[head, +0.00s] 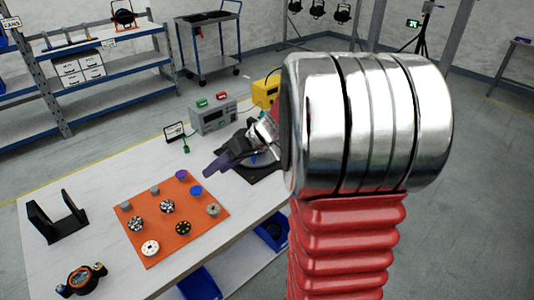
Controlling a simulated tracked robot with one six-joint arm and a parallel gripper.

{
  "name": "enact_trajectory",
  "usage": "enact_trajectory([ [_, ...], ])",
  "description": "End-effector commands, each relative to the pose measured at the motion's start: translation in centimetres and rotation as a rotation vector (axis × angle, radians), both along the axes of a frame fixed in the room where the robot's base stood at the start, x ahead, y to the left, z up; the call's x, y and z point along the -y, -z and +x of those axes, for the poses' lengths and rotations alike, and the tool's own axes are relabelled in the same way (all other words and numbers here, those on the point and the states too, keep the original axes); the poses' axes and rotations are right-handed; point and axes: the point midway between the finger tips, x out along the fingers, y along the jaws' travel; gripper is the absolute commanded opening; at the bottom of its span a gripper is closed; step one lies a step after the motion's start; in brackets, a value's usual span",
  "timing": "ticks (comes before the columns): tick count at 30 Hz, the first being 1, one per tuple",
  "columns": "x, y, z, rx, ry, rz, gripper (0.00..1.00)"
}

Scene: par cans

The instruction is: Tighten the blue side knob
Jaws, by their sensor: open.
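My gripper (226,160) hangs over the back part of the white table, near a dark square base (265,174). It is open; its dark and purple finger parts point left, and I see nothing between them. A small blue spot (254,158) shows just beyond the fingers; whether it is a knob, and whether the fingers touch it, I cannot tell. A round black and orange par can part (82,279) lies at the table's front left, with a small bluish knob (63,290) on its left side. My arm hides much of the right.
An orange mat (130,205) holds a blue cap (196,191), a purple cap (181,175) and several round lamp discs. A black bracket (57,217) stands at left. A grey box (212,117) and a yellow box (266,90) stand behind. Blue bins (200,284) sit below the table edge.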

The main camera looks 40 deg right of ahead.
Motion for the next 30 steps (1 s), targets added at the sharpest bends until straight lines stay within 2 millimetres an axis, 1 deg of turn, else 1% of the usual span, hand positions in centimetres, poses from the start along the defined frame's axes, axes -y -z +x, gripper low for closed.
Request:
enact_trajectory([
  [1,-1.7,-0.7,-0.7,-0.021,-0.015,-0.016,0.43],
  [3,-3.6,-1.3,-1.8,-0.057,-0.026,-0.035,0.43],
  [9,-8.1,-2.6,-5.4,-0.143,-0.036,-0.105,0.43],
  [12,-9.9,-3.2,-7.2,-0.175,-0.030,-0.145,0.43],
  [18,-12.7,-4.0,-11.0,-0.216,-0.007,-0.232,0.43],
  [21,-13.6,-4.4,-12.8,-0.223,0.014,-0.277,0.43],
  [25,-14.4,-4.9,-15.0,-0.217,0.046,-0.332,0.43],
  [30,-15.1,-5.4,-17.7,-0.189,0.099,-0.393,0.43],
])
